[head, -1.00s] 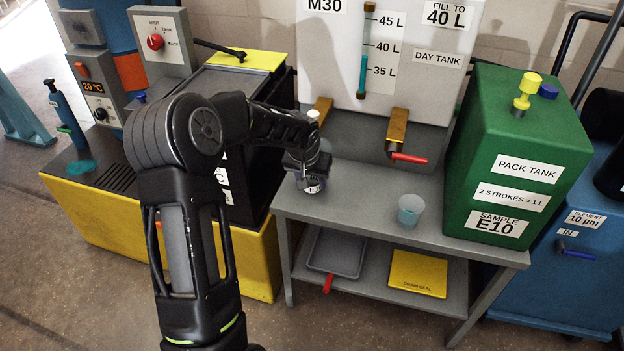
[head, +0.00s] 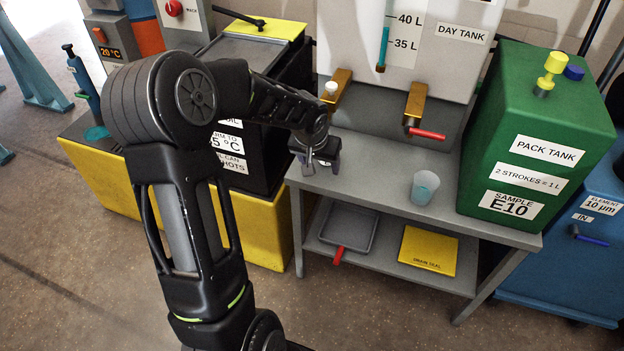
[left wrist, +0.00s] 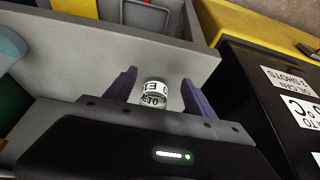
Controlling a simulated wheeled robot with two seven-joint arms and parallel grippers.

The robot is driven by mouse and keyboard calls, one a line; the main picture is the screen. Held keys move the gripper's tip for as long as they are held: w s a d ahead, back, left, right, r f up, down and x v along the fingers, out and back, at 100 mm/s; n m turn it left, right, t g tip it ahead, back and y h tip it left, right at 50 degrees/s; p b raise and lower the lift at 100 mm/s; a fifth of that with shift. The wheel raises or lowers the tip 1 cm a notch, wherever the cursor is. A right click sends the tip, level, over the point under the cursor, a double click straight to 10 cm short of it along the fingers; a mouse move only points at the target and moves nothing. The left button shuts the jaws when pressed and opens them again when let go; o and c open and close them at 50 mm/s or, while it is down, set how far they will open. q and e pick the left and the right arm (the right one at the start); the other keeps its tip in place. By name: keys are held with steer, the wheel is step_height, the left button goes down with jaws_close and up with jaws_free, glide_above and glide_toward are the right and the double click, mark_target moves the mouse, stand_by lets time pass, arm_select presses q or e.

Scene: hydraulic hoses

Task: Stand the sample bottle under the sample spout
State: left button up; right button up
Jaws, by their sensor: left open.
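The sample bottle (left wrist: 154,93) is small, with a white label reading E10. In the left wrist view it shows between the two fingers of my left gripper (left wrist: 158,78), with a gap on either side. In the head view my left gripper (head: 317,163) is over the left end of the grey bench and largely hides the bottle. The gripper is open. Two brass spouts show under the day tank: a left one (head: 339,90) with a white knob beside it and a right one (head: 417,102) with a red lever. I cannot tell which is the sample spout. My right gripper is out of view.
A clear cup (head: 424,188) stands on the bench (head: 385,165) right of centre. The green pack tank (head: 540,125) fills the right end. A grey tray (head: 348,230) and a yellow drain seal pad (head: 428,247) lie on the lower shelf. A black-and-yellow unit stands left.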

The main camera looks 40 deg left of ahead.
arm_select(q)
steer(key=s, duration=0.2)
steer(key=s+d, duration=0.1)
steer(key=s, duration=0.1)
steer(key=s+d, duration=0.1)
steer(key=s, duration=0.1)
steer(key=shift+d, duration=0.1)
stand_by(0.6)
steer(key=s+d+f+m+g+h, duration=0.15)
steer(key=d+f+h, duration=0.25)
steer(key=d+f, duration=1.1)
steer(key=s+d+f+g, duration=0.1)
steer(key=s+d+f, duration=0.4)
steer(key=s+d, duration=0.2)
steer(key=s+d+f+g+h, duration=0.1)
steer(key=s+d+f, duration=0.4)
steer(key=s+d, duration=0.3)
steer(key=shift+s+d+h, duration=0.3)
steer(key=shift+d, duration=0.5)
steer(key=shift+a+m, duration=0.1)
steer(key=shift+m, duration=0.15)
